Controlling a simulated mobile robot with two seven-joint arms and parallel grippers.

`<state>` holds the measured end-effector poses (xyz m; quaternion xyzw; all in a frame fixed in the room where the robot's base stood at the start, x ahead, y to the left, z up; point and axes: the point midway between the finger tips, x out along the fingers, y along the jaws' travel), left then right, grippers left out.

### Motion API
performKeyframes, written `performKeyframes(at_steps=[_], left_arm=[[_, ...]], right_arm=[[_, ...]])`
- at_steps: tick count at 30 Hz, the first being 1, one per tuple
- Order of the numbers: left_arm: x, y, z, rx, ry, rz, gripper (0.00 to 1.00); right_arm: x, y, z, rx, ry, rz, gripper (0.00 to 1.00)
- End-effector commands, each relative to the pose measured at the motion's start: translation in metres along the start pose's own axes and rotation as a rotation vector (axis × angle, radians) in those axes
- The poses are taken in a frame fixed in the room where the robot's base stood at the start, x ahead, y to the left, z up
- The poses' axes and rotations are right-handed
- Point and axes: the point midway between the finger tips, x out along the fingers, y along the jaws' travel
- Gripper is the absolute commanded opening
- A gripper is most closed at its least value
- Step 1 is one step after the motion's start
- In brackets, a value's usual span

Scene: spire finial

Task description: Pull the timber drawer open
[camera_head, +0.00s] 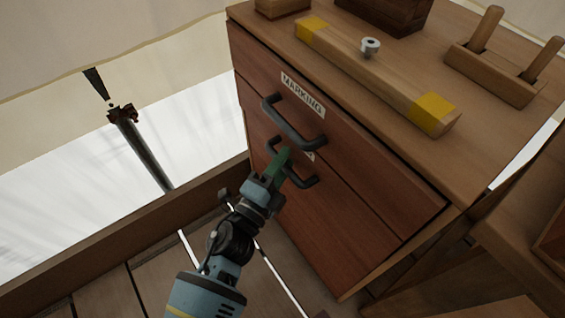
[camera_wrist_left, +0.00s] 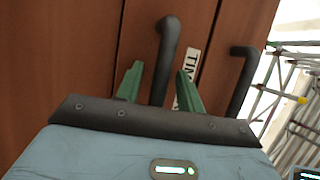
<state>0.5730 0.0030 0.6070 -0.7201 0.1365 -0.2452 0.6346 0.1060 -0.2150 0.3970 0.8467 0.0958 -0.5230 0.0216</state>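The timber drawer (camera_head: 322,222) is the lower drawer front of a reddish wooden cabinet and looks flush with it. Its black bar handle (camera_head: 303,181) is partly hidden behind my left gripper (camera_head: 281,160). In the left wrist view the timber handle (camera_wrist_left: 167,45) stands between the green fingers of my left gripper (camera_wrist_left: 159,84), one finger on each side. The fingers are apart, and I cannot tell whether either touches the bar. The white label starting "TIM" (camera_wrist_left: 191,66) is beside the right finger. My right gripper is not in view.
A timber level with yellow ends (camera_head: 375,73) and a wooden plane-like tool (camera_head: 492,75) lie on the cabinet top. A low wooden board edge (camera_head: 130,222) runs left of the cabinet.

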Motion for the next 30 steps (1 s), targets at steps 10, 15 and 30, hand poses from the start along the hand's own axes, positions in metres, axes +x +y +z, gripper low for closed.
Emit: performKeyframes(at_steps=[10,15,30], left_arm=[[0.000,0.000,0.000,0.000,0.000,0.000,0.12],[0.000,0.000,0.000,0.000,0.000,0.000,0.00],[-0.025,-0.007,0.010,0.002,0.001,0.001,0.00]], right_arm=[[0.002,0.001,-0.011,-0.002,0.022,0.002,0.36],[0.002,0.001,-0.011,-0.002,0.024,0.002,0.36],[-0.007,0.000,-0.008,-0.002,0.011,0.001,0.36]])
